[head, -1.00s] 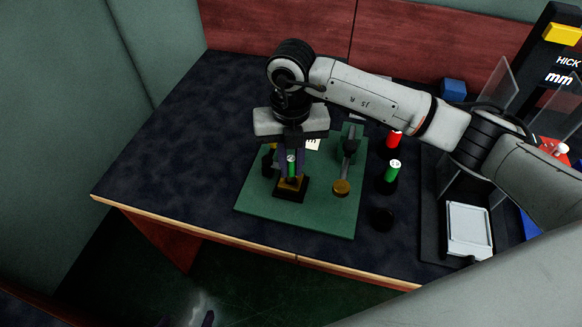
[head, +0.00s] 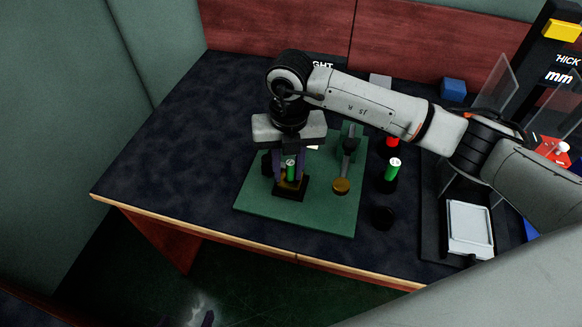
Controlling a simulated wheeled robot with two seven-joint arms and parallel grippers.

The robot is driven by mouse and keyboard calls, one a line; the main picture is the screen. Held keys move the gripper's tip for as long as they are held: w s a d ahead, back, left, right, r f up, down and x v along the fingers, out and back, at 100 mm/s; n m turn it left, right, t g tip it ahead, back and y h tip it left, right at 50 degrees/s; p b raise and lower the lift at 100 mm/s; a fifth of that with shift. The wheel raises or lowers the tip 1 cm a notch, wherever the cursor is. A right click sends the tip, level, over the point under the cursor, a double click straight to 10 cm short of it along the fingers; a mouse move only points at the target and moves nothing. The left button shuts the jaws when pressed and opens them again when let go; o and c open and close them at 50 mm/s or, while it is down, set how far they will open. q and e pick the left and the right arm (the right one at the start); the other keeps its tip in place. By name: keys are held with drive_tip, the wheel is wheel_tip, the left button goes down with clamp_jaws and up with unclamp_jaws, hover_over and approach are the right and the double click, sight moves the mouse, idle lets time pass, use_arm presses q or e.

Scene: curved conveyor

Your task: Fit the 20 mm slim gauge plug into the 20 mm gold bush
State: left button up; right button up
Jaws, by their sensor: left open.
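A green plug (head: 291,167) with a pale marked top stands upright at the gold bush (head: 283,184), which sits on a black square base (head: 290,194) on the green plate. How deep the plug sits in the bush I cannot tell. My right gripper (head: 291,172) is above and around the plug, its purple fingers apart on either side with gaps to the plug. My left gripper (head: 186,320) is open and empty at the bottom edge, mostly cut off and far below the table edge.
The green plate (head: 325,221) also carries a lever clamp (head: 348,160) with a gold disc (head: 341,186). To its right stand another green plug (head: 392,170), a red plug (head: 392,141) and a black round piece (head: 383,217). A white tray (head: 469,230) lies farther right. The table's left side is clear.

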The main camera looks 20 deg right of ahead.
drive_tip(key=shift+s+d+f, duration=0.2)
drive_tip(key=shift+d+f, duration=0.3)
drive_tip(key=shift+f, duration=0.2)
drive_tip(key=shift+r, duration=0.3)
drive_tip(key=r, duration=1.2)
drive_tip(key=shift+w+a+r, duration=0.1)
drive_tip(key=shift+w+a, duration=0.05)
drive_tip(key=shift+w, duration=0.05)
drive_tip(key=shift+r, duration=0.45)
